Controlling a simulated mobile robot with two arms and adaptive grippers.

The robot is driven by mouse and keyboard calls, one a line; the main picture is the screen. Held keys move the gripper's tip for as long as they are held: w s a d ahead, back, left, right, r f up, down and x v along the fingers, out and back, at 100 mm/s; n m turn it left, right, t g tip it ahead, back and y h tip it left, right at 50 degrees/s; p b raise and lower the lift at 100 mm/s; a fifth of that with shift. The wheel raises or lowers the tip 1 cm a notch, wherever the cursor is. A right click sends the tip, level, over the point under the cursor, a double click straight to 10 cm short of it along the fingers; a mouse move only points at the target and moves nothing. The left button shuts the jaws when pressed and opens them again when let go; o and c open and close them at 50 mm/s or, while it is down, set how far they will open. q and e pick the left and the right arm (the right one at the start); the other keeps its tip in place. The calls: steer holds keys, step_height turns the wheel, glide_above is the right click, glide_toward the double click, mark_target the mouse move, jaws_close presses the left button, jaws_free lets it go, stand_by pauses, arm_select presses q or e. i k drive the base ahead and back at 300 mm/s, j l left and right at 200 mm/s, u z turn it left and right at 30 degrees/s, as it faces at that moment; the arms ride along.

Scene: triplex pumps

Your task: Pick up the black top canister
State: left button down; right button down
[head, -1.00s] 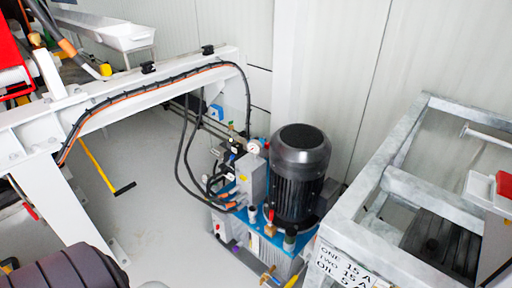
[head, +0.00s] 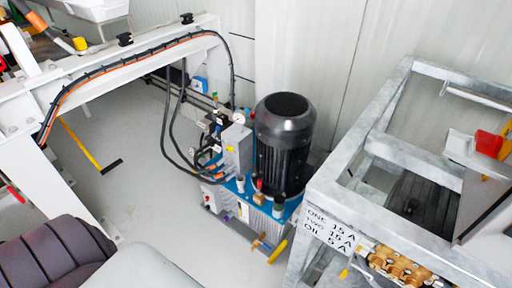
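The black top canister (head: 283,145) is a ribbed, upright black cylinder with a smooth domed cap. It stands on the blue top plate (head: 236,187) of a hydraulic unit, near the middle of the head view. Its front and cap show clearly; its back is hidden. Neither of my grippers shows in the head view, and nothing touches the canister from my side.
A galvanized steel frame (head: 338,203) with a sign and brass fittings (head: 410,268) stands close on the right. A white beam (head: 120,68) with black hoses runs on the left. A gauge, hoses and valves crowd the canister's left side. Grey floor (head: 135,140) is open at left.

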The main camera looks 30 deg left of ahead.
mark_target(279, 200)
steer(key=z, duration=0.35)
steer(key=j+z, duration=0.45)
steer(key=j, duration=0.2)
steer(key=k+j+z, duration=0.15)
steer(key=j+z, duration=0.25)
steer(key=j, duration=0.2)
